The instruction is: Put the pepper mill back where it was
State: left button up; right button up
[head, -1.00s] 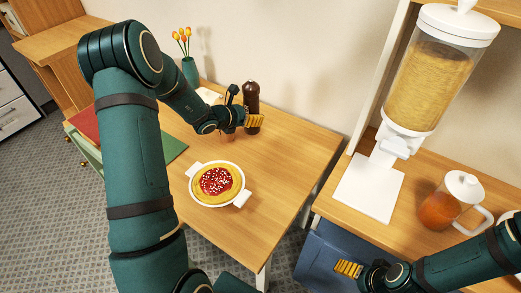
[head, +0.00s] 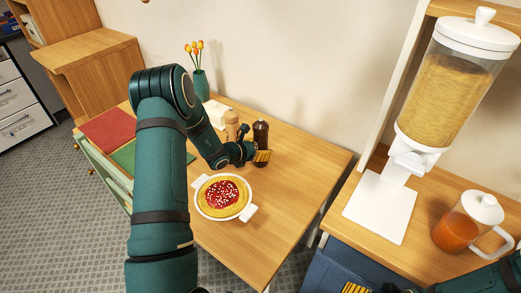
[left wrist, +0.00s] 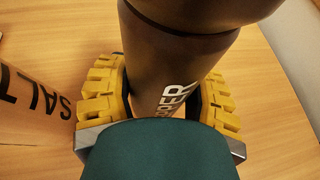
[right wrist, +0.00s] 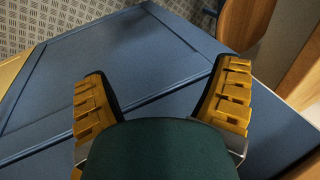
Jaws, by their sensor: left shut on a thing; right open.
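The dark brown pepper mill (head: 261,132) is upright on the right of the light wooden salt mill (head: 231,120), near the back of the wooden table. My left gripper (head: 262,156) is shut on its lower body. In the left wrist view the pepper mill (left wrist: 175,65) fills the space between the yellow fingers, with part of its lettering showing; the salt mill (left wrist: 30,110) stands to the left, apart from it. The mill's base is hidden, so I cannot tell whether it touches the table. My right gripper (right wrist: 162,85) is open and empty above a blue surface.
A pie in a white dish (head: 223,214) sits in front of the mills. A teal vase with tulips (head: 201,86) and a white object (head: 215,110) stand behind. Red (head: 110,128) and green mats lie left. A cereal dispenser (head: 382,205) and jug (head: 458,232) are at right. The table's right part is clear.

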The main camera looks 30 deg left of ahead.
pick_arm(q)
jog(key=o, duration=0.9)
jog(key=shift+f, duration=0.15)
jog(key=o, duration=0.4)
jog(key=shift+r, duration=0.3)
jog(key=p+v, duration=0.1)
jog(key=v, duration=1.1)
jog(key=shift+p, duration=0.3)
jog(key=shift+f, duration=0.1)
